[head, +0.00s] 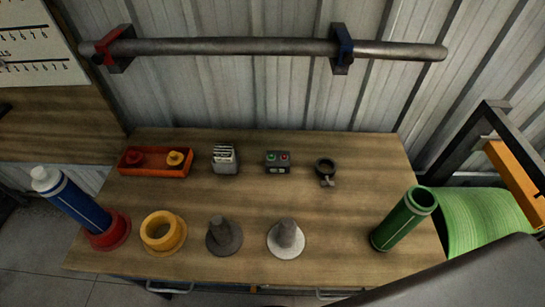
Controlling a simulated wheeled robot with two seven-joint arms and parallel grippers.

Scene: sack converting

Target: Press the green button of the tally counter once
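The tally counter (278,167) is a small dark grey box near the back middle of the wooden table. The green button (271,156) is on its left side, with a red button (285,156) to the right. Small pale windows show on its front below the buttons. Nothing covers or touches the counter. Neither of my grippers shows in the head view.
A slotted grey block (225,158) stands left of the counter and a dark ring-shaped piece (326,167) right of it. An orange tray (159,172) is farther left. Several flanged pieces line the front; a green tube (405,219) stands at right.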

